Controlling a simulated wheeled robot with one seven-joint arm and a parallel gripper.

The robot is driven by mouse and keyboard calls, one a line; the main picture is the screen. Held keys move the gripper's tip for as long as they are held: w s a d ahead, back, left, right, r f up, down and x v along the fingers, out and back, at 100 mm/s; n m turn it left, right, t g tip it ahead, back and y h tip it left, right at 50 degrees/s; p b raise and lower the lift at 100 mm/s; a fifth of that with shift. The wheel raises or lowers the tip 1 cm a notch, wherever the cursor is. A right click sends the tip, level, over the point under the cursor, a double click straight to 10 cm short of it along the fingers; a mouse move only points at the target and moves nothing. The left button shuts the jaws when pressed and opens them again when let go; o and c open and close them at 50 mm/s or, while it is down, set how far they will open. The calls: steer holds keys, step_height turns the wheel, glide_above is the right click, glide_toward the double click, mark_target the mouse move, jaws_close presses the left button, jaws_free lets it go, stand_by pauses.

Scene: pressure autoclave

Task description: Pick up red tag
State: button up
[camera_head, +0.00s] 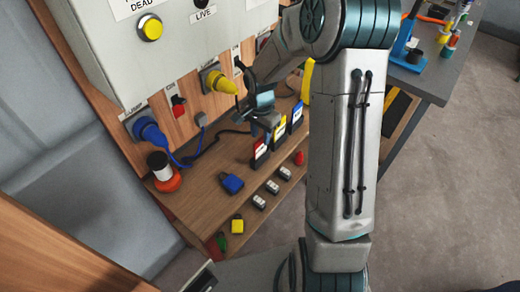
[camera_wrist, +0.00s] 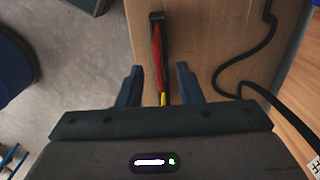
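The red tag (camera_head: 260,152) stands upright at the left end of a row of tags on the wooden shelf. The yellow tag (camera_head: 279,131) and the blue tag (camera_head: 296,116) stand to its right. My gripper (camera_head: 268,124) is above this row, close to the red and yellow tags. In the wrist view, my gripper (camera_wrist: 160,69) is open, with one finger on each side of the row. The red tag (camera_wrist: 157,58) shows edge-on between the fingers, and part of the yellow tag (camera_wrist: 163,98) shows below it. I cannot tell whether a finger touches a tag.
A blue padlock (camera_head: 231,183), a yellow padlock (camera_head: 237,225) and several small silver-grey pieces (camera_head: 272,187) lie around the row. A red-orange container (camera_head: 163,172) stands at left. Yellow (camera_head: 218,82) and blue (camera_head: 148,130) plugs jut from the panel. A black cable (camera_wrist: 262,60) runs beside the tags.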

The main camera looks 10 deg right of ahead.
mark_target(260, 145)
steer(key=shift+s+a+f+p, duration=0.1)
steer(key=shift+f+p, duration=0.2)
steer(key=shift+f, duration=1.05)
steer(key=shift+s+f+p, duration=0.1)
steer(key=shift+f+p, duration=0.15)
steer(key=shift+f, duration=1.1)
jaws_close()
